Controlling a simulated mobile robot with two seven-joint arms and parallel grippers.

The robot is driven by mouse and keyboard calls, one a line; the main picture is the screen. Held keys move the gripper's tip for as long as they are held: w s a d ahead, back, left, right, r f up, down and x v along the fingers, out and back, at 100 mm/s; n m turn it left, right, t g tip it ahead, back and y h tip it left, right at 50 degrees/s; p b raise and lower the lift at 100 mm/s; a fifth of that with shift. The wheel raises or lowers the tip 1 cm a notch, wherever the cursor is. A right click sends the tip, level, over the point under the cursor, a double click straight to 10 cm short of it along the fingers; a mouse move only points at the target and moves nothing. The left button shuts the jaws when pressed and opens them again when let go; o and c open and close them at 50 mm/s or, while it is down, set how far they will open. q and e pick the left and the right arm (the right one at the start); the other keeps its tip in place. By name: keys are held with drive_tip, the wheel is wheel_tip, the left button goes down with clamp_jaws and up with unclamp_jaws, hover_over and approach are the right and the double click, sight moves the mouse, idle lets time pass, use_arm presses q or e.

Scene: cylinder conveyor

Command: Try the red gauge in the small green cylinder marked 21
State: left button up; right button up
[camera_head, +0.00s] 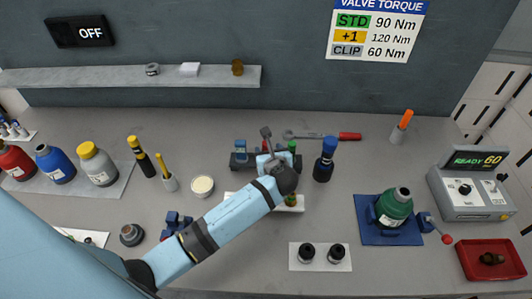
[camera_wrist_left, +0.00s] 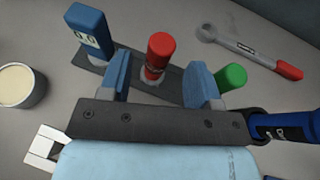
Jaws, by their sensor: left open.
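The red gauge (camera_wrist_left: 160,55) stands upright in the middle of a dark rack (camera_wrist_left: 145,86), between a blue gauge with a small display (camera_wrist_left: 90,32) and a green-capped one (camera_wrist_left: 231,77). My left gripper (camera_wrist_left: 158,84) is open, with one blue finger on each side of the red gauge; I cannot tell whether they touch it. In the head view, my left gripper (camera_head: 268,162) is at the rack and hides the red gauge. A green cylinder with a grey top (camera_head: 393,207) stands in a blue holder (camera_head: 365,232) at the right; no number is readable. My right gripper is out of view.
A wrench (camera_head: 310,135) lies behind the rack. A blue-capped dark bottle (camera_head: 325,160) stands just right of my gripper. A white plate with two black pieces (camera_head: 320,265) lies in front. A control box (camera_head: 470,188) and red tray (camera_head: 482,270) are at the right.

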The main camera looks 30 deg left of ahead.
sight(265, 143)
use_arm(q)
drive_tip(key=shift+w+a, duration=0.2)
drive_tip(key=p+x, duration=0.1)
drive_tip(key=x, duration=0.3)
drive_tip(key=shift+w+a, duration=0.15)
drive_tip(key=shift+w, duration=0.1)
drive_tip(key=shift+w+a, duration=0.1)
drive_tip(key=shift+c, duration=1.1)
drive_tip(key=c, duration=0.7)
clamp_jaws()
